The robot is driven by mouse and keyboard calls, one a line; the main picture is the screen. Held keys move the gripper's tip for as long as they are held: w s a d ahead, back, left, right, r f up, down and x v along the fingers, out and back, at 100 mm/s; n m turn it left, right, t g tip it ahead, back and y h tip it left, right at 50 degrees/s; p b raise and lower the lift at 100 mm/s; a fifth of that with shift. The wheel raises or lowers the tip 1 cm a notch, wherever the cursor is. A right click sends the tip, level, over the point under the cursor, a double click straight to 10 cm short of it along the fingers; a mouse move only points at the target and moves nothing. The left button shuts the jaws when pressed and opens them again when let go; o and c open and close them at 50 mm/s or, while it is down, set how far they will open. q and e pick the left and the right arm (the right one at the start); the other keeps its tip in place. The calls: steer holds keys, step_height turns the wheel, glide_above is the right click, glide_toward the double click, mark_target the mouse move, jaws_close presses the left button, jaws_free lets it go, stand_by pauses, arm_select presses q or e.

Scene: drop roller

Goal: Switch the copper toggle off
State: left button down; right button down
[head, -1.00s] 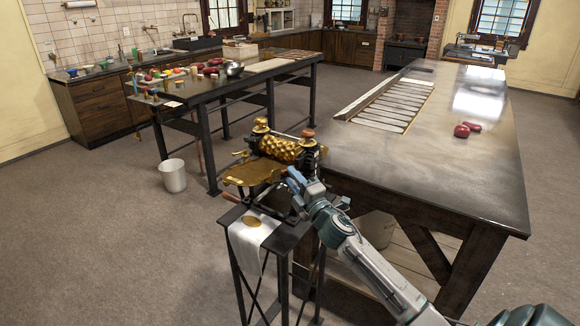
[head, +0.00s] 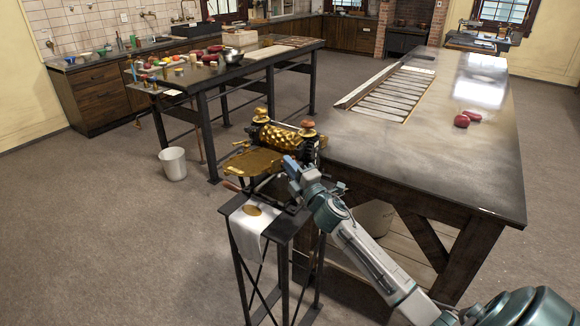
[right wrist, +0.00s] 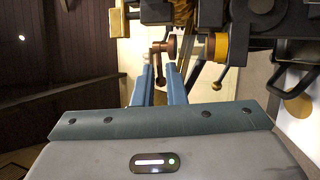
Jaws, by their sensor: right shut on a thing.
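The brass drop roller machine (head: 285,138), with a bumpy golden roller and a flat golden tray (head: 252,162), stands on a dark metal stand. The copper toggle (right wrist: 164,48), a small reddish-brown lever with a rounded end, is at the top middle of the right wrist view. My right gripper (head: 289,163) is at the machine's near side. In the right wrist view its blue fingers (right wrist: 161,78) stand on either side of the toggle's lower stem, shut on it. In the head view the gripper hides the toggle. My left gripper is not in view.
A large dark-topped table (head: 440,150) stands right of the machine, with red objects (head: 467,118) on it. A white cloth (head: 248,230) hangs over the stand. A white bucket (head: 173,163) is on the floor at left. The floor in front is clear.

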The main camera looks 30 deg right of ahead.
steer(key=d+n+g+y+b, duration=0.1)
steer(key=n+g+y, duration=0.1)
steer(key=y, duration=0.3)
steer(key=s+n+g+y+b, duration=0.1)
steer(key=n+g+y, duration=0.1)
steer(key=n+y, duration=0.2)
steer(key=d+n+g+y+b, duration=0.1)
steer(key=n+g+y, duration=0.1)
steer(key=y, duration=0.4)
steer(key=shift+s+d+f+n+g, duration=0.15)
steer(key=shift+d+f+n+g, duration=0.2)
steer(key=shift+n, duration=0.35)
steer(key=shift+a, duration=0.1)
